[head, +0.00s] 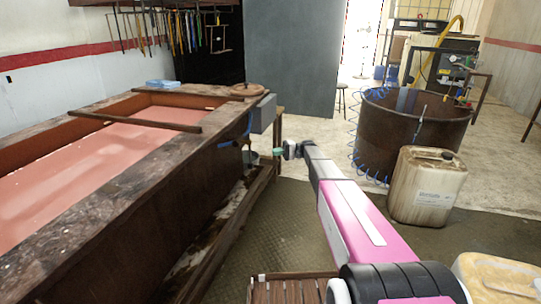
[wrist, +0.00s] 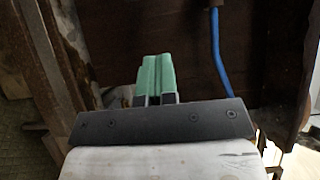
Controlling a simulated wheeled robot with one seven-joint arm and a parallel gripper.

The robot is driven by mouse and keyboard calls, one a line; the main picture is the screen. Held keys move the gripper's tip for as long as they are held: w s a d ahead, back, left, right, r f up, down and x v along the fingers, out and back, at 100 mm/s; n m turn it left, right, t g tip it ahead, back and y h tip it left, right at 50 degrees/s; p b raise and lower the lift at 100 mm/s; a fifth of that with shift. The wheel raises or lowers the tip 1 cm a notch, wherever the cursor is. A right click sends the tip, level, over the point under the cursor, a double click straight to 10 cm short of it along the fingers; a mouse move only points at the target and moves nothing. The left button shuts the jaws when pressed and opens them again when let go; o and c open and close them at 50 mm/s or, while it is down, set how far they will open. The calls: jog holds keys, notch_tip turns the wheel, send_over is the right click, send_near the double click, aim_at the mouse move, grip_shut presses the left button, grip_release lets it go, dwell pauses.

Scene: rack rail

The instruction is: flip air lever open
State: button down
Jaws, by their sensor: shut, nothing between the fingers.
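A grey box (head: 263,113) is fixed on the tank's corner, above and left of the fingertips. A blue hose (head: 236,140) hangs beside it, and a blue hose (wrist: 217,50) runs down the boards right of the fingertips in the wrist view. I cannot make out the air lever in either view.
The tank (head: 115,228) of pink liquid fills the left. A rusty round tub (head: 395,135) and a dirty white jerrycan (head: 427,185) stand on the right. A slatted wooden surface (head: 292,290) is close in front. The mat between the tank and jerrycan is mostly clear.

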send_near(250, 155)
jog(key=w+a+f, duration=0.3)
jog(key=w+a, duration=0.1)
jog(key=s+a, duration=0.1)
jog(key=s, duration=0.1)
jog(key=s+a, duration=0.2)
